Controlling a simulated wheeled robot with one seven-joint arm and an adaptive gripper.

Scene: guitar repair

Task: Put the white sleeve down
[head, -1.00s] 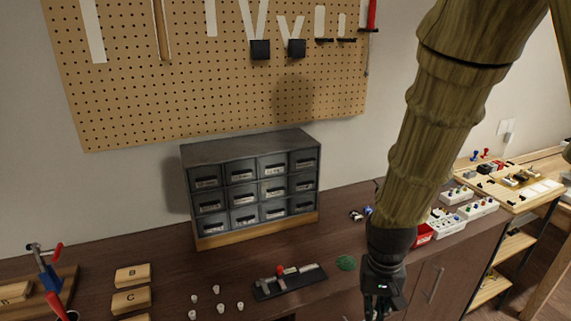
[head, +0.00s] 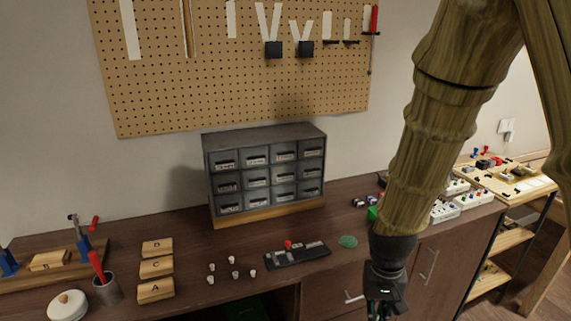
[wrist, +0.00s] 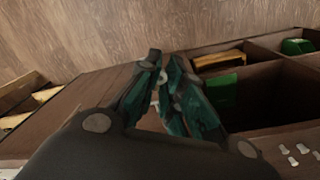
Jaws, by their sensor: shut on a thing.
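My gripper (wrist: 165,75) is shut on a small white sleeve (wrist: 163,77); only a bit of the sleeve shows between the dark green fingertips in the wrist view. In the head view the gripper's fingers run off the bottom edge, so the held sleeve is hidden there. The gripper is in front of the brown counter, with wood floor behind the fingertips in the wrist view. Several similar small white pieces (head: 235,274) stand on the counter (head: 190,260), left of the gripper. They also show at the right edge of the wrist view (wrist: 291,150).
Wooden blocks marked A, B and C (head: 156,268) lie left of the white pieces. A dark tool tray (head: 297,254) and a green disc (head: 348,241) lie to their right. A drawer cabinet (head: 265,172) stands behind. Open compartments with green boxes (wrist: 298,46) show below the counter.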

